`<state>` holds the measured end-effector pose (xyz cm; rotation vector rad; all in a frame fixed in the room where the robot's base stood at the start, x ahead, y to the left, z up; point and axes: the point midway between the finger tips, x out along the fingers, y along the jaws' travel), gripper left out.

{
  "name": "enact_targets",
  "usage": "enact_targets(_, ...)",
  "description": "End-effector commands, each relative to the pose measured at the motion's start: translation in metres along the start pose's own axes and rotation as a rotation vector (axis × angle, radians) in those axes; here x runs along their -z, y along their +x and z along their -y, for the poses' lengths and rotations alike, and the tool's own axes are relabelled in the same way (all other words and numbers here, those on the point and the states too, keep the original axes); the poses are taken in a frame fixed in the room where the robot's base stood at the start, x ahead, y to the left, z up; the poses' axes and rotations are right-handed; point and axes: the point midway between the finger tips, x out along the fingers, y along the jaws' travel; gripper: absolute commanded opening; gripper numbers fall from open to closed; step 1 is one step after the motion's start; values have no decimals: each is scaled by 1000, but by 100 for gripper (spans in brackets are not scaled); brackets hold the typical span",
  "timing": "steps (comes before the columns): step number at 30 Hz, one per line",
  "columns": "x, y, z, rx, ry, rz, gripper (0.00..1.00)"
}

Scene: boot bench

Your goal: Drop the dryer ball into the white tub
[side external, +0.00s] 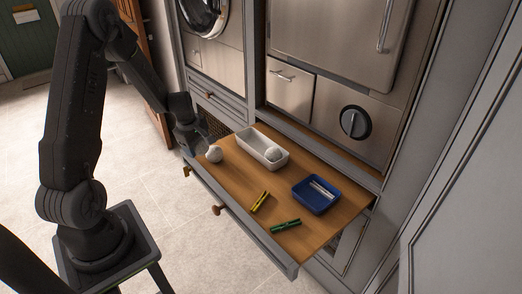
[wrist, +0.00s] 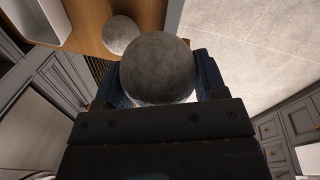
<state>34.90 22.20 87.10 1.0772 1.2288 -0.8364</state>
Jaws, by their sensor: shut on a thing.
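My gripper (wrist: 158,88) is shut on a grey, rough-surfaced dryer ball (wrist: 158,62), which sits between its fingers in the wrist view. In the side view my gripper (side external: 190,142) is at the left end of the wooden board, left of the white tub, and I cannot make out the held ball there. A second pale ball (side external: 214,153) is at the board's left end, just right of my gripper; it also shows in the wrist view (wrist: 119,34). The white tub (side external: 250,151) stands on the board with another pale ball (side external: 272,155) in its near end. The tub's corner shows in the wrist view (wrist: 58,17).
A blue tray (side external: 312,205) with pale sticks in it stands right of the tub on the wooden board (side external: 335,222). A yellow clip-like item (side external: 260,202) and a green one (side external: 285,226) lie near the front edge. Metal appliance fronts rise behind the board.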

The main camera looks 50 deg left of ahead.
Motion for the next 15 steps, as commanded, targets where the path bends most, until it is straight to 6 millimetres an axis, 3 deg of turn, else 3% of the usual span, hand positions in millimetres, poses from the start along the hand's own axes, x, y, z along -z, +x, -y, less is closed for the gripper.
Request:
enact_targets(8,0,0,-3,-1,1,0,42)
enact_targets(11,-2,2,-15,-4,4,4,42)
enact_targets(15,-12,6,-52,-8,12,15,42)
